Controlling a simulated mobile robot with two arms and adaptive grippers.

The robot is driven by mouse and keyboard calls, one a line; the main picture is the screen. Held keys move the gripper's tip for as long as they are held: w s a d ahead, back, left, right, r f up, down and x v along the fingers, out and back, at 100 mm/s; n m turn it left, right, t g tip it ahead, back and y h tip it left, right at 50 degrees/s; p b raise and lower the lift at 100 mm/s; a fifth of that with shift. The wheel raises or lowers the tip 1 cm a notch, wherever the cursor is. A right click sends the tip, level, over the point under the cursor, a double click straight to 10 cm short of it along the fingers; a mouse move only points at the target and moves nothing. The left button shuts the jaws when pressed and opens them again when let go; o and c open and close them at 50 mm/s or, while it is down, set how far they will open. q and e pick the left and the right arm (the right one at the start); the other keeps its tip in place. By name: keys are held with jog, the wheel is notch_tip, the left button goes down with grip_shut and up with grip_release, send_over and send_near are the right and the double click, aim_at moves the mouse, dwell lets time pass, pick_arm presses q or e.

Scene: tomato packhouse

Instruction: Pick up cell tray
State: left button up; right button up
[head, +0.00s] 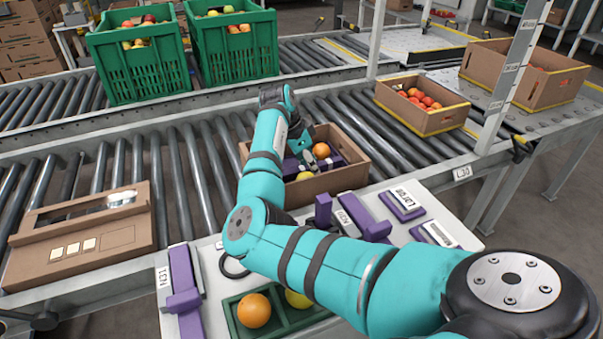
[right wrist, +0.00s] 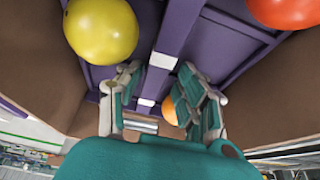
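The cell tray (head: 337,160) is purple and lies inside an open cardboard box (head: 330,183) on the roller conveyor. It also shows in the right wrist view (right wrist: 215,48), with a raised middle bar carrying white patches. A yellow fruit (right wrist: 101,30) and an orange-red fruit (right wrist: 287,8) sit in its cells. My right gripper (head: 303,140) reaches down into the box, partly hidden by my arm. In the right wrist view its fingers (right wrist: 158,88) are apart on either side of the middle bar, with gaps visible. My left gripper is not in view.
A white worktop (head: 455,208) in front holds purple pieces (head: 184,290) and a green tray (head: 272,335) with fruit. A flat cardboard piece (head: 120,255) lies left on the rollers. Green crates (head: 145,75) and another fruit box (head: 425,118) stand behind.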

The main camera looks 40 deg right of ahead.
grip_shut()
jog(key=shift+f, duration=0.1)
